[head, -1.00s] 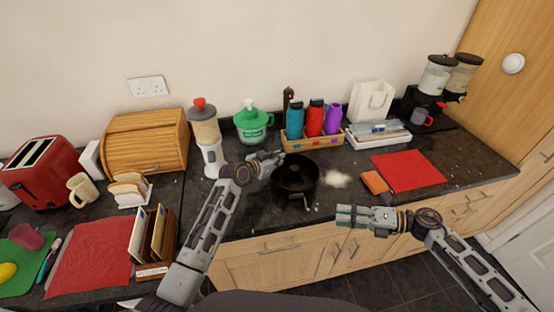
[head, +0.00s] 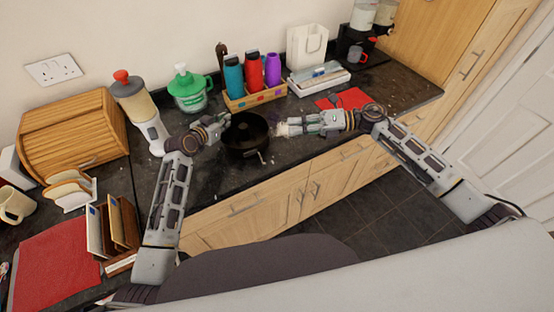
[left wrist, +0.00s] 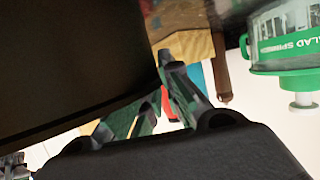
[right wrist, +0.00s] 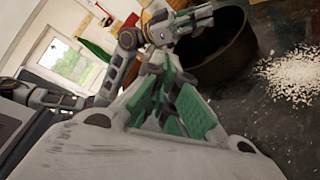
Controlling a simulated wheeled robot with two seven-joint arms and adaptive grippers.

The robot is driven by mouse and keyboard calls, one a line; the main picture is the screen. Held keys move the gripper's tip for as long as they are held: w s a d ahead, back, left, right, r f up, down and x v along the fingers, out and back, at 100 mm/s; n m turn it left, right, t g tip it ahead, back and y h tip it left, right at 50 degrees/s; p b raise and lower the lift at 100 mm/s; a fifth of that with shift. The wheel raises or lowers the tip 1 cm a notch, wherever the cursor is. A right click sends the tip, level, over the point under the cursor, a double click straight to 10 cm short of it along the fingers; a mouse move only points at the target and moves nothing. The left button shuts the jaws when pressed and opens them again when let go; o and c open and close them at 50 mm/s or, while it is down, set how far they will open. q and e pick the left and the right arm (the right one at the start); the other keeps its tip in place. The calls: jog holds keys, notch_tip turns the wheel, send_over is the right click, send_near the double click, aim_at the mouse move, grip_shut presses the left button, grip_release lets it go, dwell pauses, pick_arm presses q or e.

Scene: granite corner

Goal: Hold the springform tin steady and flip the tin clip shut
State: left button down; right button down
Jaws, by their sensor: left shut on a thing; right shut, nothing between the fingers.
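The dark round springform tin (head: 236,147) stands on the counter. Its clip (head: 262,157) juts out from the front right of the wall, and I cannot tell its exact angle. My left gripper (head: 224,121) is shut on the tin's rim at the left. In the left wrist view the tin's dark wall (left wrist: 60,50) fills the upper left, beside the left gripper's fingers (left wrist: 160,95). My right gripper (head: 284,129) is shut and empty, just right of the tin and apart from it. The right wrist view shows its fingers (right wrist: 178,105) below the tin (right wrist: 222,52).
White flakes (right wrist: 292,75) lie on the counter right of the tin. Behind stand a green salad spinner (head: 188,94) and a wooden crate of bottles (head: 258,99). A blender (head: 146,122) is at the left. A red mat (head: 350,99) lies partly behind my right arm.

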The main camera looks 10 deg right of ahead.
jog(key=w+r+n+h, duration=0.2)
jog(key=w+r+n, duration=0.2)
jog(key=r+n, duration=0.1)
jog(key=s+d+f+n+g+h, duration=0.4)
jog(key=s+f+n+h, duration=0.1)
jog(key=f+n, duration=0.4)
jog(key=s+n, duration=0.1)
jog(key=n, duration=0.1)
jog(key=shift+d+n, duration=0.2)
jog(key=shift+n, duration=0.1)
dwell(0.4)
